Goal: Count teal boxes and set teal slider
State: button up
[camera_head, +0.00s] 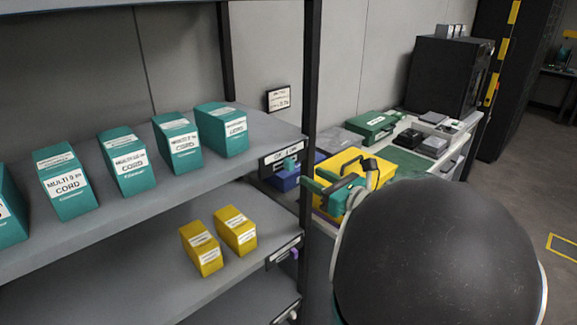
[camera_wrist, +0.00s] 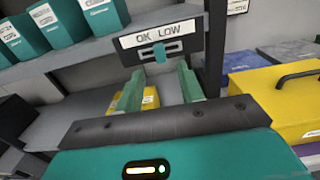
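Several teal boxes labelled CORD stand in a row on the upper shelf, from a cut-off box (camera_head: 10,212) at the left edge to the rightmost box (camera_head: 222,130). Part of the row shows in the wrist view (camera_wrist: 64,24). The teal slider (camera_wrist: 160,52) sits near the middle of its slot, on a dark panel labelled OK LOW at the shelf's right end. It also shows in the head view (camera_head: 291,163). My gripper (camera_wrist: 160,70) is open and empty, its fingers pointing at the panel; the slider appears just above the gap. Contact cannot be told.
Yellow boxes (camera_head: 218,238) stand on the lower shelf, with a purple slider (camera_head: 295,254) at its edge. A black shelf post (camera_head: 311,90) is close to my gripper. Beyond are a yellow case (camera_wrist: 275,95) and a bench with a green case (camera_head: 372,125).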

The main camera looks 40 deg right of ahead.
aim_at(292, 165)
jog(key=w, duration=0.8)
jog(key=shift+a, duration=0.15)
jog(key=shift+s, duration=0.1)
grip_shut()
